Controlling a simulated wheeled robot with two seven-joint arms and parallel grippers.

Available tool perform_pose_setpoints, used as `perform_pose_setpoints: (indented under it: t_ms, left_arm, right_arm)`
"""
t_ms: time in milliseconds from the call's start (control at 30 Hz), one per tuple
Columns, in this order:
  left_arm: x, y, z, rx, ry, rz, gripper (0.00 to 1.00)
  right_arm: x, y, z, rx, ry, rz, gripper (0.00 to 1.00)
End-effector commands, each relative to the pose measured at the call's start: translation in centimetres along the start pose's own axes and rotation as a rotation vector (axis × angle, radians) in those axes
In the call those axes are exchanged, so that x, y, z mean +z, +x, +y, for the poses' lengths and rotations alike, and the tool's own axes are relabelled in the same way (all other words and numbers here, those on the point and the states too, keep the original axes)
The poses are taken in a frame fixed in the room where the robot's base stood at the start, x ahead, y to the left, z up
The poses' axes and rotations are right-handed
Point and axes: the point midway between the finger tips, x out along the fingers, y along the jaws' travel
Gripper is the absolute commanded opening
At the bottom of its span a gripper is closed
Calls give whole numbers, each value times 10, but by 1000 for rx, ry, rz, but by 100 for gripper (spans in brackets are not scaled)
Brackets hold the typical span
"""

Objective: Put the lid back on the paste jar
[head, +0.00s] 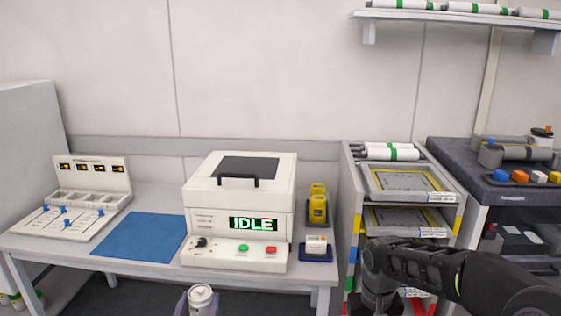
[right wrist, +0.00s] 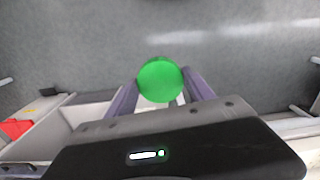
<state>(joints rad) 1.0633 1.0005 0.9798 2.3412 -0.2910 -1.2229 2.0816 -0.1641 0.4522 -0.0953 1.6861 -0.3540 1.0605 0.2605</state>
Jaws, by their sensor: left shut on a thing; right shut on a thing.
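A small pale jar (head: 201,297) stands upright at the bottom edge of the head view, with a pale round top and no green lid on it. My left gripper (head: 199,306) is shut on it; its purple-grey fingers show at the jar's sides, and the lower part is cut off. In the right wrist view my right gripper (right wrist: 161,92) is shut on a round green lid (right wrist: 159,80), held between its two purple fingers. In the head view the right arm reaches in from the right, apart from the jar, and its fingers are out of sight below.
A white machine (head: 240,195) reading IDLE stands on the bench, with a blue mat (head: 142,237) to its left. A rack of trays (head: 405,185) and a dark trolley (head: 500,165) are at right. Grey floor shows below the lid.

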Motion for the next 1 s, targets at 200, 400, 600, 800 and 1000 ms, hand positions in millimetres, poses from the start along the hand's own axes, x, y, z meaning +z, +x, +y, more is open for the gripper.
perform_pose_setpoints:
  t_ms: [200, 400, 600, 800, 1000]
  left_arm:
    - [1, 0, 0, 1, 0, -3, 0]
    - [1, 0, 0, 0, 1, -3, 0]
    - [-2, -4, -6, -26, 0, -2, 0]
    - [-13, -20, -28, -130, 0, 0, 0]
    - [-31, -47, -68, -309, -2, 1, 0]
  right_arm:
    - [0, 0, 0, 0, 0, 0, 24]
    - [0, 0, 0, 0, 0, 0, 24]
    - [0, 0, 0, 0, 0, 0, 24]
    - [0, 0, 0, 0, 0, 0, 24]
    - [0, 0, 0, 0, 0, 0, 24]
